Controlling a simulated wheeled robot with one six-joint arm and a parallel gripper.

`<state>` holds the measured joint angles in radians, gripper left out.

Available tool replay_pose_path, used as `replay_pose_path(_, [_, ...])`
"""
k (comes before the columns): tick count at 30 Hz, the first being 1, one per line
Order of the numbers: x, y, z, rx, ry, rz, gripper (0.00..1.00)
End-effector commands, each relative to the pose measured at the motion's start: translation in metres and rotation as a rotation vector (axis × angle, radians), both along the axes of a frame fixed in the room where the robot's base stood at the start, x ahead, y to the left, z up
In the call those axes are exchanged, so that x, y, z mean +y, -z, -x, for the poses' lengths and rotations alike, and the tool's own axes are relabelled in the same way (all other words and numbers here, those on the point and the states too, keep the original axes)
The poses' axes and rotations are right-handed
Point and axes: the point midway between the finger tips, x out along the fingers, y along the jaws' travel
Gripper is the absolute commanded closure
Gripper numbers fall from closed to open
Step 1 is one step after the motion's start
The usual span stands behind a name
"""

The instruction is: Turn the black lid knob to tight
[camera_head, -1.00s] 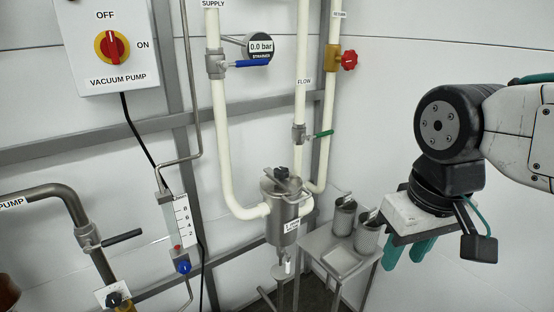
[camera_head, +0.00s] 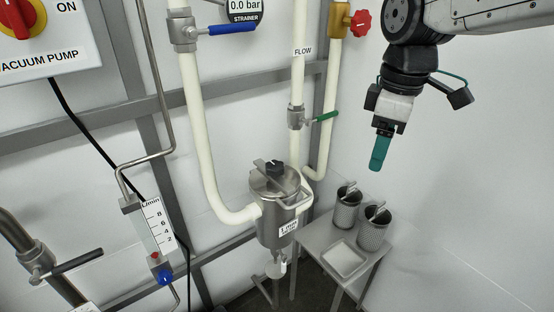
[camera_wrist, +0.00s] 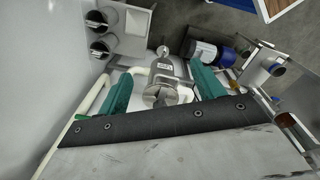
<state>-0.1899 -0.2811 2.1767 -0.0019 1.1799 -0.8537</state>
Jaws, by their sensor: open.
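The black lid knob (camera_head: 273,167) sits on top of the steel strainer pot (camera_head: 278,215), over a bar across its lid, near the middle of the head view. The strainer pot also shows between my fingers in the wrist view (camera_wrist: 163,68), some distance away. The knob shows only as a small dark spot there. My gripper (camera_head: 379,152) hangs up and to the right of the pot, pointing down. Its green fingers are apart and empty in the wrist view (camera_wrist: 162,92). In the head view the fingers overlap, seen from the side. My gripper touches nothing.
A small steel table (camera_head: 318,245) right of the pot bears two mesh baskets (camera_head: 373,233) and a white tray (camera_head: 344,260). Pale pipes flank the pot, with a blue lever (camera_head: 232,29), a green lever (camera_head: 325,117) and a red wheel (camera_head: 361,22). Room beside the right wall is free.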

Motion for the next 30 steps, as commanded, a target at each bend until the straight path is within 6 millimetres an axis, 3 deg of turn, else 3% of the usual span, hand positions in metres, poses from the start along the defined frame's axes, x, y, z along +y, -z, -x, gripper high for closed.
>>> replay_pose_path(1, [0.018, 0.004, -0.026, 0.013, -0.144, 0.009, 0.33])
replay_pose_path(6, [0.078, 0.024, -0.100, 0.029, -0.641, 0.032, 0.33])
replay_pose_path(12, [0.146, 0.062, -0.159, 0.043, -1.113, 0.048, 0.33])
replay_pose_path(18, [0.181, 0.085, -0.183, 0.046, -1.347, 0.054, 0.33])
replay_pose_path(23, [0.186, 0.100, -0.186, 0.048, -1.387, 0.054, 0.33])
replay_pose_path(30, [0.185, 0.139, -0.185, 0.049, -1.384, 0.054, 0.33])
